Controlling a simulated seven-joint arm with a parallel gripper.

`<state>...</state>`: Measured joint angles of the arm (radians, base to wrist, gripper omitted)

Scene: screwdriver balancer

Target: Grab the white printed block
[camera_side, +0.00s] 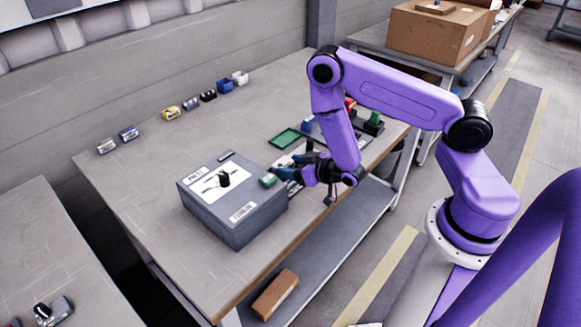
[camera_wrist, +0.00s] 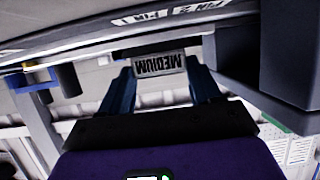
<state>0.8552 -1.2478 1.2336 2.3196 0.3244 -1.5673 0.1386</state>
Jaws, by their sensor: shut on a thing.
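The white printed block (camera_wrist: 160,65) sits between my blue fingers in the wrist view, with the word MEDIUM upside down on its pale face. My gripper (camera_wrist: 160,80) is shut on it, one finger on each side. In the side view my gripper (camera_side: 279,173) is at the right edge of the grey box (camera_side: 236,227), pointing left. A small green piece (camera_side: 267,181) shows at the fingertips there. I cannot tell whether it is part of the held block. The block's printed face is not visible from the side.
A green tray (camera_side: 285,138) and other small parts lie behind my gripper. Several small coloured blocks line the table's back edge.

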